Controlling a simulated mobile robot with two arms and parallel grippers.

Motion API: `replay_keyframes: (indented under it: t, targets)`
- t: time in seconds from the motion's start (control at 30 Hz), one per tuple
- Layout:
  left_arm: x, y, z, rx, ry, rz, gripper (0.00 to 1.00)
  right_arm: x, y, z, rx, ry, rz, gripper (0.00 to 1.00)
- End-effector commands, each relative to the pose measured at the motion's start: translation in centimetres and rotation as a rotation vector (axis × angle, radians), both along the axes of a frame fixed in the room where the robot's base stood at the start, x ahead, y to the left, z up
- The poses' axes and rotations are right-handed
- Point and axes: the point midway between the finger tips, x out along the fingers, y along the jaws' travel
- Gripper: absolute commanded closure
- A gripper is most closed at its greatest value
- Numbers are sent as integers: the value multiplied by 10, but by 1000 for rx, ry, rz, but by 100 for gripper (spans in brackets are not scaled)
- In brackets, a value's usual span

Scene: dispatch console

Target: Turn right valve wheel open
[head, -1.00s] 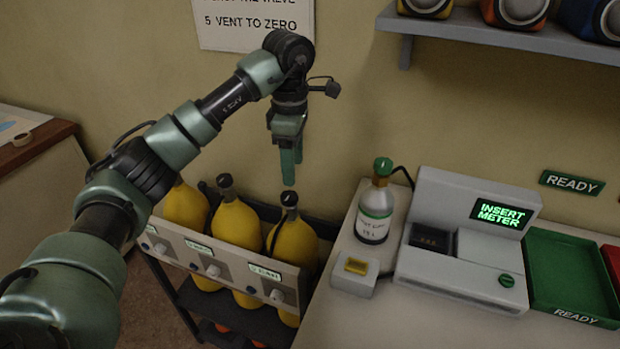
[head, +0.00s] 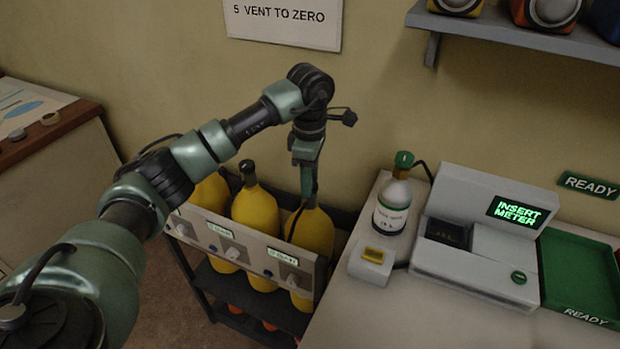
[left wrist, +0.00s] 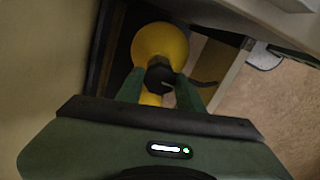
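Three yellow cylinders stand in a dark rack; the right cylinder (head: 312,232) is below my left gripper (head: 308,192). The gripper points down at this cylinder's top, and its fingers hide the valve in the head view. In the left wrist view, the black valve wheel (left wrist: 160,74) sits on the yellow cylinder top between my two green fingers. The fingers stand on either side of it and look spread, with a small gap at each side; contact is not clear. My right gripper is not in view.
A pale panel (head: 240,248) with labels and knobs runs across the rack front. To the right, a counter holds a labelled bottle (head: 392,208), a small box (head: 371,266), a meter station (head: 480,250) and a green tray (head: 585,275). A wall shelf (head: 520,35) is above.

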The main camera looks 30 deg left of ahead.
Motion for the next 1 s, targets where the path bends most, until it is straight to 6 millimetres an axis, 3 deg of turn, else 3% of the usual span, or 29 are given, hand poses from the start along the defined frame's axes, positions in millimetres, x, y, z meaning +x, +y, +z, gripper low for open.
replay_keyframes:
  t: [0.03, 0.1, 0.53, 1.0]
  targets:
    - [0, 0, 0, 0, -1, 0, 85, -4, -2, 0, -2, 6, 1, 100]
    - [0, 0, 0, 0, -1, 0, 100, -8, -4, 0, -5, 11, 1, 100]
    - [1, 0, 1, 0, -3, 95, 100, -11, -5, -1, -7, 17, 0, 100]
    - [2, 0, 2, -2, -4, 499, 100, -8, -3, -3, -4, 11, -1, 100]
